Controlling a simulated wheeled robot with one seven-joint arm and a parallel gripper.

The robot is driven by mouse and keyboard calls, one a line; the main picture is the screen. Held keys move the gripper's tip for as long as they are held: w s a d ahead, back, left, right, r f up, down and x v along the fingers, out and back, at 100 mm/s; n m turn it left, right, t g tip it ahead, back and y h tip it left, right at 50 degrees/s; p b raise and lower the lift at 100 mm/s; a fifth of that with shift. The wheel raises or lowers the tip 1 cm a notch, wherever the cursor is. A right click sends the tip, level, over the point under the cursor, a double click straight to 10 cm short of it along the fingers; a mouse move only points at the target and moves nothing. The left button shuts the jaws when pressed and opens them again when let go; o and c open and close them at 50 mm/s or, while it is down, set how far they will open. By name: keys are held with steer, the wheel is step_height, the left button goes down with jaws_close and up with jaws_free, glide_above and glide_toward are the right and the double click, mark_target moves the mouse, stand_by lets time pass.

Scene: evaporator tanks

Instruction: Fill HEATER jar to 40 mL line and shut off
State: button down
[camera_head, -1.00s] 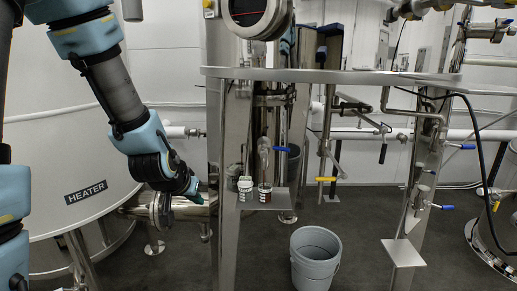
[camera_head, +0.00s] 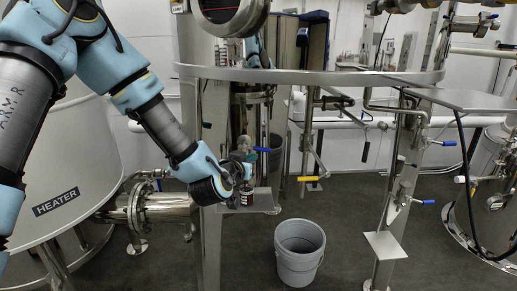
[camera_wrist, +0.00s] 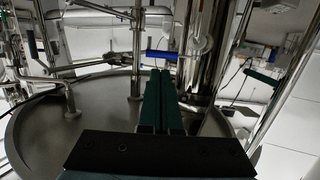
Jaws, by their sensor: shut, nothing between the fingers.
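In the head view a jar with dark red contents (camera_head: 246,199) stands on a small metal shelf (camera_head: 263,203) on the frame leg. Its label is too small to read, and my wrist partly covers it. A second jar is hidden behind my wrist. My gripper (camera_head: 249,156) is above the shelf, close to a valve with a blue handle (camera_head: 262,150). In the wrist view my gripper's green fingers (camera_wrist: 161,75) are shut and empty. A blue handle (camera_wrist: 162,55) shows just beyond the fingertips; I cannot tell whether they touch it.
The HEATER tank (camera_head: 75,165) stands at left, with a flanged pipe (camera_head: 150,207) beside my arm. A grey bucket (camera_head: 300,250) is on the floor. A yellow-handled valve (camera_head: 308,179) hangs right of the shelf. Floor around the bucket is clear.

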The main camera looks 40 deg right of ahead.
mark_target(266, 150)
steer(key=p+x, duration=0.2)
steer(key=x, duration=0.5)
steer(key=shift+w+d+f+p, duration=0.1)
steer(key=shift+w+d+p, duration=0.1)
steer(key=shift+p, duration=0.2)
steer(key=shift+s+d, duration=0.1)
steer(key=d+n+t+y+b, duration=0.1)
steer(key=n+t+b, duration=0.1)
steer(key=b, duration=0.1)
steer(key=shift+d+f+t+y, duration=0.15)
steer(key=shift+d+t+y, duration=0.15)
steer(key=shift+d+y, duration=0.1)
steer(key=shift+w+d+b, duration=0.3)
steer(key=shift+d+b, duration=0.15)
steer(key=shift+b, duration=0.55)
steer(key=shift+d+r, duration=0.15)
steer(key=shift+r, duration=0.05)
